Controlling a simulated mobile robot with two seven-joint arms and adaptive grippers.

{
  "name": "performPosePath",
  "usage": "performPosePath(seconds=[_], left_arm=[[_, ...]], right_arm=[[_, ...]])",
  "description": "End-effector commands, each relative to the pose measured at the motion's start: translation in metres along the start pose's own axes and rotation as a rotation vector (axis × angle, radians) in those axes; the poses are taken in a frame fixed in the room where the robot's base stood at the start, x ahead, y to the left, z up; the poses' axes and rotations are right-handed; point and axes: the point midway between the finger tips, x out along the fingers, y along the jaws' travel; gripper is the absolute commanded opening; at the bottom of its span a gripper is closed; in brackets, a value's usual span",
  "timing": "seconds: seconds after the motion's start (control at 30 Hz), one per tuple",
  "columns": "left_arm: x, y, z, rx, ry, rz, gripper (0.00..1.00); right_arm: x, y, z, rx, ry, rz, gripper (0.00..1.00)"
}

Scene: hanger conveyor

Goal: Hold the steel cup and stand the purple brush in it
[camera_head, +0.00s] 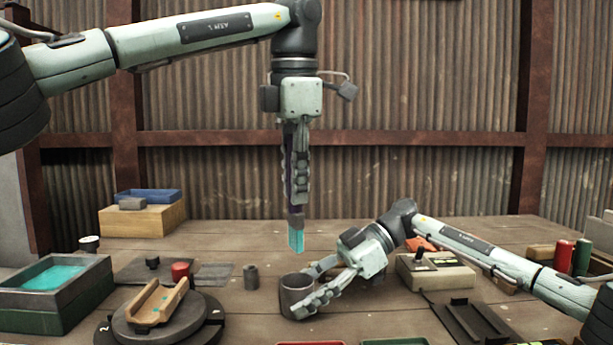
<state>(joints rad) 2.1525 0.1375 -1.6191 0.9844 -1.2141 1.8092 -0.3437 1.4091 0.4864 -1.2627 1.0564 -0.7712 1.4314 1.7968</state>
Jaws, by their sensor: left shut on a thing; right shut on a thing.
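The steel cup (295,297) is dark grey and stands upright on the wooden table. My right gripper (300,293) comes in from the right and is shut on the cup, with its fingers low around its near and right sides. My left gripper (297,196) points straight down and is shut on the purple brush (291,190), whose handle is mostly hidden between the fingers. The brush hangs upright with its cyan tip (296,241) downward, above the cup and apart from it. The inside of the cup is barely visible.
A round turntable (130,330) with a wooden cradle (155,303) stands left of the cup. A small dark cylinder (251,277) stands behind it. A dark green bin (60,317) is at far left. A beige device (436,274) sits to the right. Red and green cylinders (564,254) stand farther right.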

Motion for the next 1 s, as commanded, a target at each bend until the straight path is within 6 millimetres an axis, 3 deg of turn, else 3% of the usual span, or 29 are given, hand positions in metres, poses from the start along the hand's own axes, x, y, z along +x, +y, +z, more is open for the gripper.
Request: performPosePath(seconds=[1.0], left_arm=[[0.079,-0.011,-0.004,-0.001,-0.002,-0.001,0.00]], right_arm=[[0.000,0.000,0.000,0.000,0.001,0.000,0.29]])
